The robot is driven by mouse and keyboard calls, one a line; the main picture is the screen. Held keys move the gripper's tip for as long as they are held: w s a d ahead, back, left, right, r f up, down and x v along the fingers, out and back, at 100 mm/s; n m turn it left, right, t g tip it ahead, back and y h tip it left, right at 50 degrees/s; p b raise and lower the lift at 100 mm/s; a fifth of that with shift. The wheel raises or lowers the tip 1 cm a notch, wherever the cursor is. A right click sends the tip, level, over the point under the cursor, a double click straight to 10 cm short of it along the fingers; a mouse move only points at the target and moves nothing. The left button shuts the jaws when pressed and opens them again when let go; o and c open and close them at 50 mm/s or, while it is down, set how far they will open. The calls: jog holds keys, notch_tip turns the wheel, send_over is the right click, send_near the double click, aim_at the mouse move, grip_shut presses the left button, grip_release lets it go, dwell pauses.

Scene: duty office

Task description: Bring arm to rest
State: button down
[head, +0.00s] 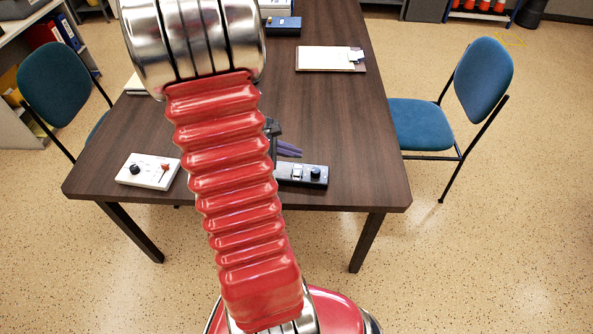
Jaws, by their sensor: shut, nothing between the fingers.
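My red ribbed arm (232,190) with its polished metal joint (195,40) rises through the middle of the head view, in front of the desk. My gripper (298,153) shows only in part to the right of the arm, as a dark body with purple fingers. The fingers lie close together, shut and empty, over the desk near its front edge. The rest of the gripper is hidden behind the arm.
The dark wooden desk (345,130) bears a white control box (149,171), a dark control box (316,175) close to my gripper, a clipboard (328,58) and a blue box (284,26). Blue chairs stand left (62,82) and right (484,77). The right desk top is mostly clear.

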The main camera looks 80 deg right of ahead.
jog(key=shift+r, duration=0.3)
jog(key=shift+s+a, duration=0.1)
dwell(0.5)
jog(key=w+a+r+m+t+y, duration=0.1)
jog(key=w+a+r+m+t, duration=0.15)
jog(key=w+a, duration=0.45)
jog(key=w+a+r+m+t+y, duration=0.1)
jog(key=w+a+r+t+y, duration=0.2)
jog(key=a, duration=0.8)
jog(key=w+a+r+m+t, duration=0.1)
jog(key=w+a+r, duration=0.35)
jog(key=a, duration=0.45)
jog(key=w+a+r+n+t+y, duration=0.1)
jog(key=w+a+r+n+t, duration=0.1)
jog(key=a+r, duration=0.3)
jog(key=w+a+r+n+t+y, duration=0.1)
jog(key=w+a+r+n+t, duration=0.1)
jog(key=a, duration=1.1)
notch_tip(320, 180, up, 3)
jog(key=shift+a+f+t+y, duration=0.1)
jog(key=shift+a+t+y, duration=0.3)
jog(key=shift+t, duration=0.25)
